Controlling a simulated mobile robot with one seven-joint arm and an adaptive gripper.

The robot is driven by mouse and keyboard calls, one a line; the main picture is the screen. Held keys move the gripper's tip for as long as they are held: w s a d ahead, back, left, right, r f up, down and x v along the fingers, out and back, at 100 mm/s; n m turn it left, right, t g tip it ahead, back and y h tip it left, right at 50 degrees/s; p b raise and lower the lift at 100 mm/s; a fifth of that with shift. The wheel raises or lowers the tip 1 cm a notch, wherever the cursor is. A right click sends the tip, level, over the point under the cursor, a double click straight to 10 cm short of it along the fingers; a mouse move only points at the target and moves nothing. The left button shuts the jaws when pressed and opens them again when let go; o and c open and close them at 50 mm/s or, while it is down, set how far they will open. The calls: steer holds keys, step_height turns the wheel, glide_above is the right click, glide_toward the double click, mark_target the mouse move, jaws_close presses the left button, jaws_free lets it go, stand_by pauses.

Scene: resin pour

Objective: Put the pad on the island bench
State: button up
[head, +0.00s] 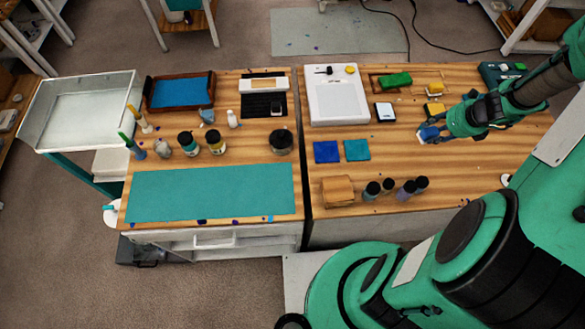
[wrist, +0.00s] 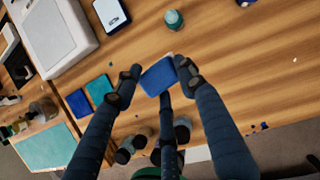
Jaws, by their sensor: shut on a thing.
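My gripper (head: 434,132) is shut on a blue pad (head: 428,134) with a whitish edge. In the wrist view my gripper (wrist: 157,72) has one finger on each side of the pad (wrist: 159,77). The pad is over the right wooden bench (head: 465,155); I cannot tell whether it touches the top. The left wooden bench (head: 240,150) stands close beside it with a narrow gap between. I cannot tell from the pictures which bench is called the island bench.
A blue square (head: 326,152) and a teal square (head: 357,150) lie on the right bench. Dark-capped bottles (head: 388,186) and a wooden block (head: 338,191) stand near its front edge. A white device (head: 336,97) is at its back left. A teal mat (head: 210,192) covers the left bench's front.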

steer(key=w+a+f+n+g+y+b, duration=0.1)
steer(key=a+n, duration=0.3)
steer(key=a, duration=1.5)
steer(key=w+a+f+n+g+y+b, duration=0.1)
steer(key=w+a+n, duration=0.15)
steer(key=a, duration=1.55)
steer(key=s+a+f+n+g+y+b, duration=0.1)
steer(key=s+a+n, duration=0.8)
steer(key=s+a, duration=1.6)
steer(key=shift+s+a+f+g+b, duration=0.15)
steer(key=shift+a+f+g+b, duration=0.65)
steer(key=shift+a, duration=1)
steer(key=shift+r, duration=0.15)
steer(key=w+a, duration=0.3)
steer(key=a, duration=0.1)
steer(key=w+a+f, duration=0.1)
steer(key=w+a, duration=0.2)
steer(key=a, duration=0.1)
steer(key=w+a, duration=0.4)
steer(key=shift+w+a+f+b, duration=0.1)
steer(key=shift+a+f+b, duration=0.15)
steer(key=shift+b, duration=0.1)
